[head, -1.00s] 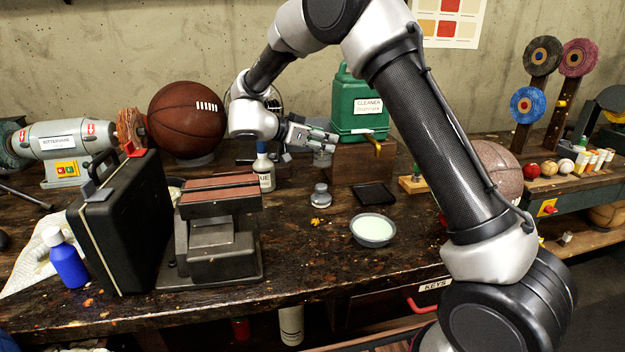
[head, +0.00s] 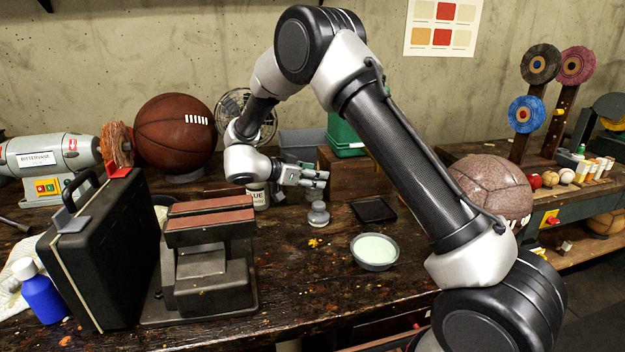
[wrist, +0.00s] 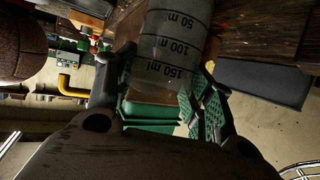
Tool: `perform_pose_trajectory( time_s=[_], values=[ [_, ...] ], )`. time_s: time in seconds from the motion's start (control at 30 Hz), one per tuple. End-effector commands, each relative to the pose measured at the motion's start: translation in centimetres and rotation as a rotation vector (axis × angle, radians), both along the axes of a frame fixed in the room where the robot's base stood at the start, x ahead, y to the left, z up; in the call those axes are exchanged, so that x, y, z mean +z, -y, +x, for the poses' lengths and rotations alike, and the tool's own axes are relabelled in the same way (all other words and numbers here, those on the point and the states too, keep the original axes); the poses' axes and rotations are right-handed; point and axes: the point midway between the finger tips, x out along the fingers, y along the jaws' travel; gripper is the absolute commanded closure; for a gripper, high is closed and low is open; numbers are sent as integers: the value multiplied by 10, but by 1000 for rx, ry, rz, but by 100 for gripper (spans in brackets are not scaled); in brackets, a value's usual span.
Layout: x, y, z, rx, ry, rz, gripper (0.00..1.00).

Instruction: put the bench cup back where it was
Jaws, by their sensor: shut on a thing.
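The bench cup (wrist: 172,45) is a clear measuring cup with 50, 100 and 150 ml marks, seen in the wrist view. My gripper (wrist: 155,92) is shut on it, with the green-padded fingers around its 150 ml end. In the head view my gripper (head: 314,178) is above the dark workbench (head: 290,275), in front of a wooden block (head: 350,172).
A black tray (head: 373,210) and a bowl of pale liquid (head: 374,251) lie to the right. Bare bench lies in front.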

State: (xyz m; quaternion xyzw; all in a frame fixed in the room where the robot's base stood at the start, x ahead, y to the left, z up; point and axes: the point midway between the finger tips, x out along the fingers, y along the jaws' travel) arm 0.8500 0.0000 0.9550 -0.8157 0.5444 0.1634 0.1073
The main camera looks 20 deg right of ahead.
Motion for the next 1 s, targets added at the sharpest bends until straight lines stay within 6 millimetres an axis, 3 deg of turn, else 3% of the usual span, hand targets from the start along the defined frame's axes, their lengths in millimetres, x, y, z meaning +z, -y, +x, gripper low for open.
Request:
perform_pose_trajectory(
  time_s=[0.07, 0.43, 0.47, 0.57, 1.0],
  values=[
    [-10, 0, 0, 0, -1, 0, 73],
    [-14, 0, 0, 1, 0, 0, 73],
    [-13, 0, 0, 1, 1, 1, 42],
    [-13, 0, 0, 1, 1, 1, 26],
    [-7, -7, -2, 3, 1, 0, 26]
  ],
)
